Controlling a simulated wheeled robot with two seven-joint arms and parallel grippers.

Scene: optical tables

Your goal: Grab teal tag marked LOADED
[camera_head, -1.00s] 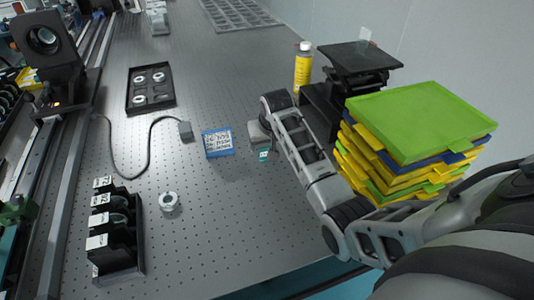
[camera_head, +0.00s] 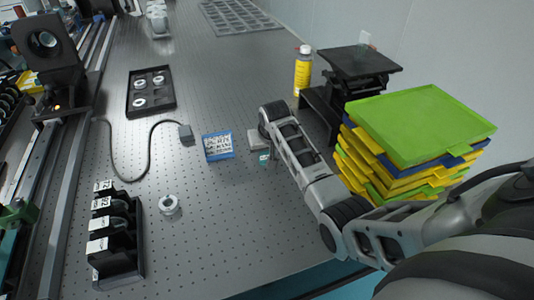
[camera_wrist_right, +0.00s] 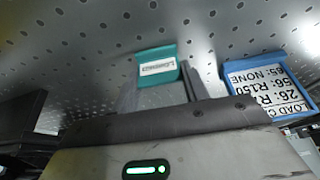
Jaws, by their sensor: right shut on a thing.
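The teal tag (camera_wrist_right: 158,66) with a white label stands between the fingers of my right gripper (camera_wrist_right: 159,88) in the right wrist view; its print is too small to read surely. My right gripper is shut on the tag. In the head view the tag (camera_head: 264,158) shows as a small teal patch just below the gripper (camera_head: 260,145), at the tabletop. I cannot tell whether it touches the table. My left gripper is not in view.
A blue-framed card (camera_head: 217,145) lies left of the tag. A black cable with a grey plug (camera_head: 186,134) lies beyond it. A stack of coloured trays (camera_head: 420,125) and a yellow bottle (camera_head: 302,72) stand right. A metal ring part (camera_head: 169,205) and black holder (camera_head: 115,240) stand left.

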